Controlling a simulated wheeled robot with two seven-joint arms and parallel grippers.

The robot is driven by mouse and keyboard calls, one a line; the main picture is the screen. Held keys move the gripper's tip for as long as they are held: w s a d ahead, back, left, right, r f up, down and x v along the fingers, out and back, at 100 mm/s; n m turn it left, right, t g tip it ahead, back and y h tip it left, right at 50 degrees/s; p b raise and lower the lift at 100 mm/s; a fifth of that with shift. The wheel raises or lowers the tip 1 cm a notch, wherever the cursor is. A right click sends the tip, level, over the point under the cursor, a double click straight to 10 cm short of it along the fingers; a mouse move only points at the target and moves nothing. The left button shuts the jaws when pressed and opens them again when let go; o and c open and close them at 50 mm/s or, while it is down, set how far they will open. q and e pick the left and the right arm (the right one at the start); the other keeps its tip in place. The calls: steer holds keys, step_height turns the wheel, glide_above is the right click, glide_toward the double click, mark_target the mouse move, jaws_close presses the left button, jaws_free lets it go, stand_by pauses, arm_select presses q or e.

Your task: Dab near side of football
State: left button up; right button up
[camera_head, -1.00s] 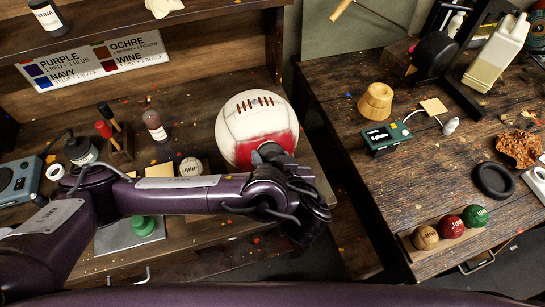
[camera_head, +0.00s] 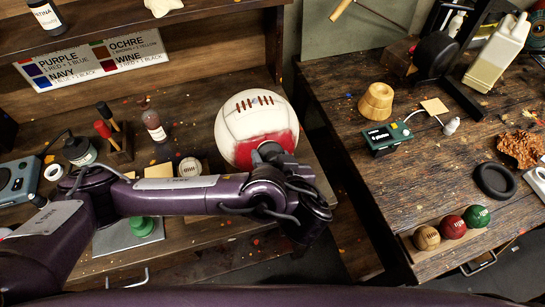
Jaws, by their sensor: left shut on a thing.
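The football (camera_head: 254,112) is a pale leather ball with brown lacing on top, on the wooden bench at the centre. Its near side carries a red painted patch (camera_head: 243,154). My left gripper (camera_head: 277,160) is at that near side, its fingers largely hidden by my own wrist. It is shut on a small dark tool (camera_head: 268,149), mostly hidden, whose end appears to meet the red patch. I cannot tell how firmly it touches. My right gripper is not in view.
A paint-mixing sign (camera_head: 95,66) stands behind the bench. A brown bottle (camera_head: 154,126) and a holder with red- and black-handled tools (camera_head: 118,146) stand left of the football. The right table holds a wooden cup (camera_head: 376,101), a green device (camera_head: 387,138) and three small balls (camera_head: 452,226).

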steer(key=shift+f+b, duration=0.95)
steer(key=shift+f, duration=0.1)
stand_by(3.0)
